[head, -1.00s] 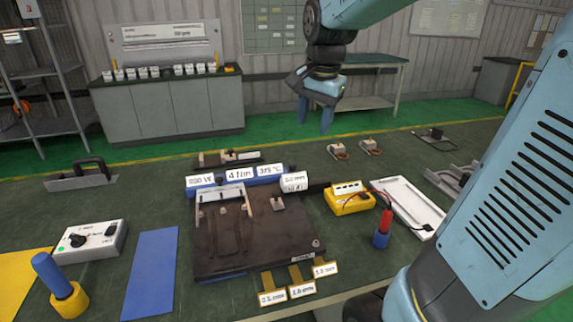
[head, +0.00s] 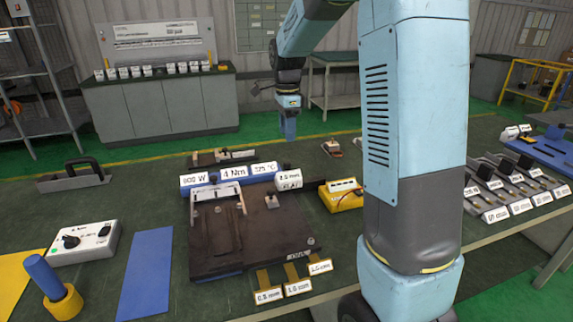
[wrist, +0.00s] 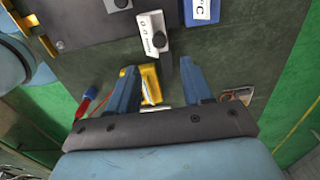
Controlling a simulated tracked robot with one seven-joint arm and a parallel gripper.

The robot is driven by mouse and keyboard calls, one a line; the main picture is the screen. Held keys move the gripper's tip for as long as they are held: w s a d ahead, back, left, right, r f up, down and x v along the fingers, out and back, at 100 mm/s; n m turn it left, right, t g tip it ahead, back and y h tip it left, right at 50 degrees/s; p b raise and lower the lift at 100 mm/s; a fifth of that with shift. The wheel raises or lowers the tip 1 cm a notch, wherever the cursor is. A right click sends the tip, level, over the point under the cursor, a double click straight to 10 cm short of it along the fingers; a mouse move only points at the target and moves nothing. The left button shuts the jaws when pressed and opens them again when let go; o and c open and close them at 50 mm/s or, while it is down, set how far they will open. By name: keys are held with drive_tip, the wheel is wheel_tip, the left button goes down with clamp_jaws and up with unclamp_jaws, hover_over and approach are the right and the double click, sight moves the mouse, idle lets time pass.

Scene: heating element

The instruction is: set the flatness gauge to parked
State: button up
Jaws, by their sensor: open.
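The flatness gauge appears to be the small white block (head: 289,180) marked "FLAT" at the back right corner of the dark plate. My gripper (head: 289,132) hangs above the far side of the bench, behind the gauge in the head view. In the wrist view my gripper (wrist: 159,64) is open, with nothing between its fingertips and the gauge apart from them.
The dark plate (head: 215,255) has blue-backed labels (head: 234,171) along its back edge. A yellow box (head: 341,200) stands right of the gauge. A white switch box (head: 84,243) and blue mat (head: 146,275) lie left. My arm hides part of the bench's right side.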

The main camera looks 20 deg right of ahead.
sight(287, 162)
wheel_tip(287, 162, down, 12)
drive_tip(key=shift+f, duration=0.1)
idle(0.4)
drive_tip(key=shift+r, duration=0.2)
clamp_jaws()
